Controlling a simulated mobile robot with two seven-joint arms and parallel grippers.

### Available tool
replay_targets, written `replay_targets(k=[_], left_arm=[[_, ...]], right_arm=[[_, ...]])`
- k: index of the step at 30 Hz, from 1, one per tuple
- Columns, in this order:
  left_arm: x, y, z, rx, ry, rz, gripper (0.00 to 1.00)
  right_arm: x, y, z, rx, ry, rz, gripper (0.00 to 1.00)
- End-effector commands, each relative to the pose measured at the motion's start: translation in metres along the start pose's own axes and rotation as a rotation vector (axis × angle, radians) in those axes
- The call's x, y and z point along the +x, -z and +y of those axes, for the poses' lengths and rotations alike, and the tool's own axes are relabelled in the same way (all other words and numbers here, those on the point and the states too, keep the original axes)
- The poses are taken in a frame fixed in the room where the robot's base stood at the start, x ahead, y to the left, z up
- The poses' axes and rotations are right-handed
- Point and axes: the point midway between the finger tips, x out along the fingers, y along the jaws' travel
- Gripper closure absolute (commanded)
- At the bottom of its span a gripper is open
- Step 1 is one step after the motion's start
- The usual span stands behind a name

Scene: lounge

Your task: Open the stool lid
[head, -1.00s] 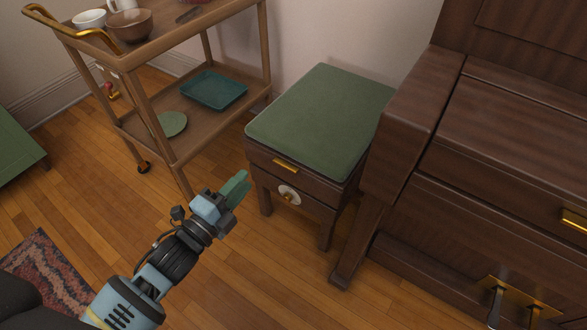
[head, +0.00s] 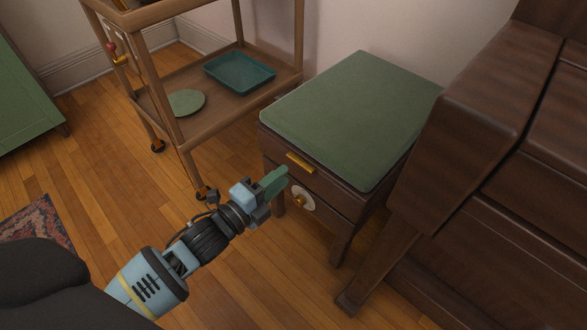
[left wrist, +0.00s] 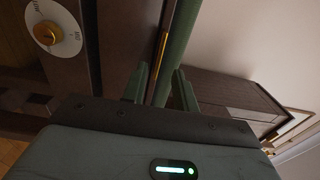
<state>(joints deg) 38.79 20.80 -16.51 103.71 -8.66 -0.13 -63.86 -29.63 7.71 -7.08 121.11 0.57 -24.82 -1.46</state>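The stool (head: 315,188) is a dark brown wooden box on legs. Its lid (head: 355,110) has a green cushioned top and lies flat and shut. A brass handle (head: 300,163) is on its upper front edge, with a round white dial (head: 301,200) below. My left gripper (head: 282,176) is just in front of the stool, close to the handle. In the left wrist view, the fingers (left wrist: 160,82) are apart with nothing held; the brass handle (left wrist: 161,55) and green cushion edge (left wrist: 178,42) show beyond the gap. Contact cannot be told. My right gripper is not in view.
A wooden trolley (head: 240,104) with a teal tray (head: 240,72) and green plate (head: 186,102) stands left of the stool. The dark piano (head: 470,120) stands close on the right. A green cabinet (head: 25,100) and a rug (head: 38,228) are at left. Floor before the stool is clear.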

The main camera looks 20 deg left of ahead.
Motion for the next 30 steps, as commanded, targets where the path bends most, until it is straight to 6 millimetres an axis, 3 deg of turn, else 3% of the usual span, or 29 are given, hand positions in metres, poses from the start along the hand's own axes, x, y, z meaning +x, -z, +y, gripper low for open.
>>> replay_targets(k=[9, 21, 28, 30], left_arm=[[0.040, 0.000, 0.002, -0.001, -0.001, 0.000, 0.71], [0.047, 0.000, 0.001, -0.001, -0.001, 0.000, 0.71], [0.047, 0.000, 0.001, -0.001, -0.001, 0.000, 0.98], [0.046, 0.000, 0.001, -0.001, -0.001, 0.000, 1.00]], right_arm=[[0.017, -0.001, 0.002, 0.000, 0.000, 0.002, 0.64], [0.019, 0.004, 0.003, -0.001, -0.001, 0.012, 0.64], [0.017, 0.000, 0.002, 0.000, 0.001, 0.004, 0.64], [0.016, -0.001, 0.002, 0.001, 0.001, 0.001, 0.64]])
